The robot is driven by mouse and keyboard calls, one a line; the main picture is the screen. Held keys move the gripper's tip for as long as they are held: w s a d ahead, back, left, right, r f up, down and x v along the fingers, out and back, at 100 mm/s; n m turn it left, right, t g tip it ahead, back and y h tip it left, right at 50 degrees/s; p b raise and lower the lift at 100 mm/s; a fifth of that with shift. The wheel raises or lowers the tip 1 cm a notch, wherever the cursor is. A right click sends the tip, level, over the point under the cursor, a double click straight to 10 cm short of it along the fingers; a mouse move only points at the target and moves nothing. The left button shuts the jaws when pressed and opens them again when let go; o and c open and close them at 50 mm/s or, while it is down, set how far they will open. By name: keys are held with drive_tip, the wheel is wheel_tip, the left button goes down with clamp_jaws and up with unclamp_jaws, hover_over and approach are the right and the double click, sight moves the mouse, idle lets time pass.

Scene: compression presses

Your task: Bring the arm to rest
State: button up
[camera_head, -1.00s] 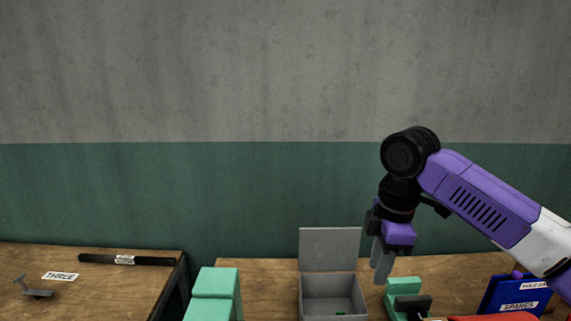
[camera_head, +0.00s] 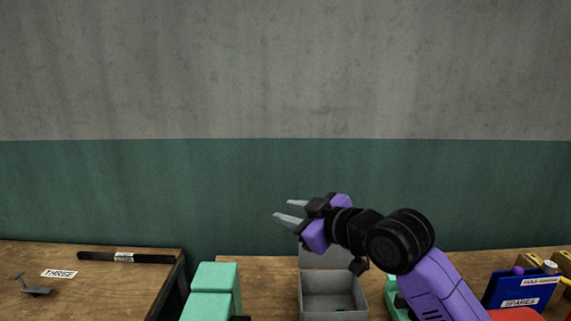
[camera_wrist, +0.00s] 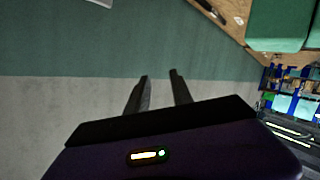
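My gripper (camera_head: 284,210) is raised above the grey open box, in front of the green part of the wall, with its fingers pointing left. The two grey fingers are apart with nothing between them. The wrist view also shows the gripper (camera_wrist: 160,73) with a gap between its fingers and only wall behind them. My purple and black arm is folded upward from the lower right and hides part of the box lid.
A blue SPARES bin (camera_head: 520,291) is at right. A left table (camera_head: 100,285) holds a THREE label (camera_head: 59,273).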

drive_tip(key=s+d+f+m+t+h+b, duration=0.1)
drive_tip(key=s+d+f+m+t+h, duration=0.3)
drive_tip(key=s, duration=0.3)
drive_tip(key=s+d+f+m+t+h+b, duration=0.2)
drive_tip(key=s+d+f+m, duration=0.35)
drive_tip(key=s, duration=0.25)
drive_tip(key=s+d+f+m+t+h+b, duration=0.1)
drive_tip(key=s+d+f+m+t+h, duration=0.15)
drive_tip(key=s+f+m, duration=0.35)
drive_tip(key=s+d+f+n+g+b, duration=0.1)
drive_tip(key=s+f, duration=0.3)
drive_tip(key=s, duration=0.6)
drive_tip(key=s+d+f+n+g+b, duration=0.1)
drive_tip(key=s+f, duration=0.4)
drive_tip(key=s, duration=0.6)
drive_tip(key=s+d+f+n+g+b, duration=0.1)
drive_tip(key=s+d+f, duration=0.4)
drive_tip(key=s, duration=0.5)
drive_tip(key=shift+s+f+g+h+b, duration=0.15)
drive_tip(key=shift+s+g+h+b, duration=0.4)
drive_tip(key=shift+g, duration=0.6)
drive_tip(key=shift+w, duration=0.2)
